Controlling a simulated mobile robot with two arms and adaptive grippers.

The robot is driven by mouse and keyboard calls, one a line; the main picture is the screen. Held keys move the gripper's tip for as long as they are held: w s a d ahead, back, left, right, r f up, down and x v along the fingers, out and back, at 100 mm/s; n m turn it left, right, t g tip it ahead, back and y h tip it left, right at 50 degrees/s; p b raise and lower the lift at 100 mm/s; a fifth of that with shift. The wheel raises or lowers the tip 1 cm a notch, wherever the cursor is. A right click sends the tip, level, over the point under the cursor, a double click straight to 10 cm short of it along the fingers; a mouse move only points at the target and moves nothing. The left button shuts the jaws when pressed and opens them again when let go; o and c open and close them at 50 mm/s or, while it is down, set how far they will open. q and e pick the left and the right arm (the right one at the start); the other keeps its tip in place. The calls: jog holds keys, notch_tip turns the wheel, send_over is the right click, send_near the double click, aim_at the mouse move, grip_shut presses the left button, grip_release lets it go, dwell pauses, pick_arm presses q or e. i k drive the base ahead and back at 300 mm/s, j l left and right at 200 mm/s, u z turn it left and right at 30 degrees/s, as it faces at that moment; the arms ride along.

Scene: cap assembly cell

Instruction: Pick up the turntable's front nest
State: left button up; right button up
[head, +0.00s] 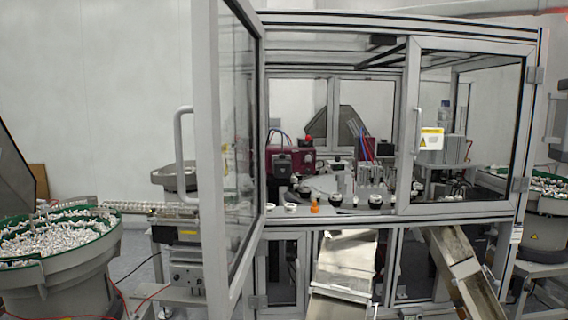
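The turntable (322,184) is a pale grey disc inside the machine cell, seen through the open front doorway. Several small round parts sit along its front side. A dark round piece with a light top (336,200) is near the front edge, and a similar one (375,201) is to its right. A small orange piece (314,206) stands to the left of these. At this size I cannot tell which of them is the front nest. Neither of my grippers is in the head view.
The left glass door (228,150) with its grey handle (181,140) swings out toward me. The right door (465,130) covers the cell's right side. A bowl feeder (85,270) full of small parts stands at left. Metal chutes (345,262) slope out below the doorway.

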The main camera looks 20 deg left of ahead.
aim_at(376, 199)
jog(key=i+j, duration=0.25)
jog(key=j, duration=0.2)
jog(key=i+j+u, duration=0.1)
jog(key=i+j, duration=0.2)
jog(key=j, duration=0.15)
jog(key=i+j+u, duration=0.1)
jog(key=i+j, duration=0.2)
jog(key=j, duration=0.15)
jog(key=l, duration=0.5)
